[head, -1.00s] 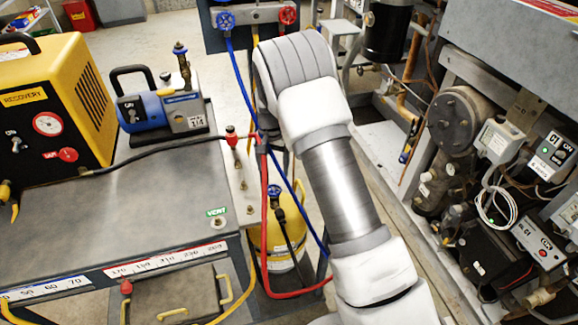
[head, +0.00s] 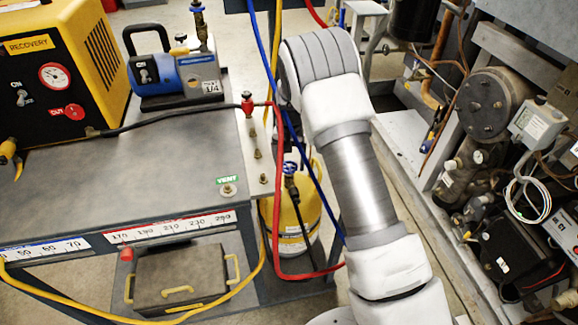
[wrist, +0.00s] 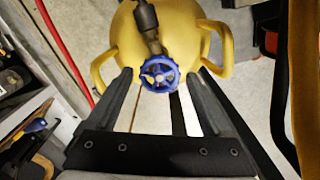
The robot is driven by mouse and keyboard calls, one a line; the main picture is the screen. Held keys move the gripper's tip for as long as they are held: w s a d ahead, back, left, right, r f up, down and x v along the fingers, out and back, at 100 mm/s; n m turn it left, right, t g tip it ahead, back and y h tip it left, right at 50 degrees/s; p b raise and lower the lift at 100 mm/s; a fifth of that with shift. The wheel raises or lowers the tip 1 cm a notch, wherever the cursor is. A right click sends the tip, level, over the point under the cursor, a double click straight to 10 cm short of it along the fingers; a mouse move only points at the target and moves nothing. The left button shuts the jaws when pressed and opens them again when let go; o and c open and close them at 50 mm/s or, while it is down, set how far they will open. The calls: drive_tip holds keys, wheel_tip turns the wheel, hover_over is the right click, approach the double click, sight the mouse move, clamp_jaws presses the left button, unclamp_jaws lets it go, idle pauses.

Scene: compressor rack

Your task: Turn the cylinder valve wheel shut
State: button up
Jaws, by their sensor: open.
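The cylinder valve wheel (wrist: 159,73) is a small blue spoked handwheel on the valve of a yellow cylinder (wrist: 185,32). In the wrist view my gripper (wrist: 165,76) is open, with one dark finger on each side of the wheel and a gap on both sides. I cannot tell whether the fingertips reach the wheel's depth. In the head view the wheel (head: 291,167) shows on top of the yellow cylinder (head: 291,227), which stands on the floor beside the bench.
Red and blue hoses (head: 277,215) hang between the bench and my arm. The grey bench (head: 110,185) carries the yellow recovery unit (head: 65,65) and a blue pump (head: 180,75). The compressor rack (head: 485,105) stands at the right. Yellow handles (wrist: 104,70) flank the wheel.

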drive_tip(key=n, duration=0.5)
drive_tip(key=shift+n, duration=0.3)
drive_tip(key=n, duration=0.4)
drive_tip(key=shift+n, duration=0.4)
drive_tip(key=c, duration=1.1)
drive_tip(key=shift+o, duration=0.2)
drive_tip(key=shift+p, duration=0.3)
drive_tip(key=shift+s+f+m, duration=0.1)
drive_tip(key=shift+f+m, duration=0.05)
drive_tip(key=shift+m, duration=2.15)
